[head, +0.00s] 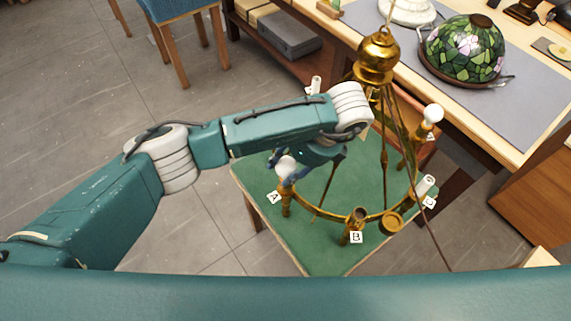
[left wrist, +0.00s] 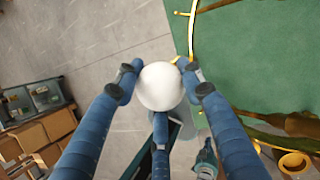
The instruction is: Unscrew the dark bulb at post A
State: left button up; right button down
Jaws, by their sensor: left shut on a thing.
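A round white bulb (head: 285,166) sits at the top of post A (head: 286,200) on the brass chandelier (head: 383,160); it looks pale rather than dark. My left gripper (head: 287,163) is shut on this bulb, with its blue fingers around it. In the left wrist view the bulb (left wrist: 160,86) sits between the fingertips of the gripper (left wrist: 160,80). The bulb's base and the socket below it are hidden there. The label A (head: 274,197) is beside the post. My right gripper is not in view.
The chandelier stands over a green-topped table (head: 325,257). Post B (head: 353,228) carries no bulb. Another white bulb (head: 433,113) sits on the right-hand side of the ring. A stained-glass lamp shade (head: 465,48) rests on the workbench (head: 500,110) behind.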

pick_arm(q)
jog(key=shift+s+r+n+g+p, duration=0.15)
jog(key=shift+n+g+p, duration=0.2)
jog(key=shift+n, duration=0.35)
jog(key=shift+n+g, duration=0.35)
jog(key=shift+n, duration=0.55)
jog(key=n+g, duration=0.2)
jog(key=n, duration=0.2)
jog(key=shift+n, duration=0.3)
jog(key=o, duration=1.2)
jog(key=shift+c, duration=0.2)
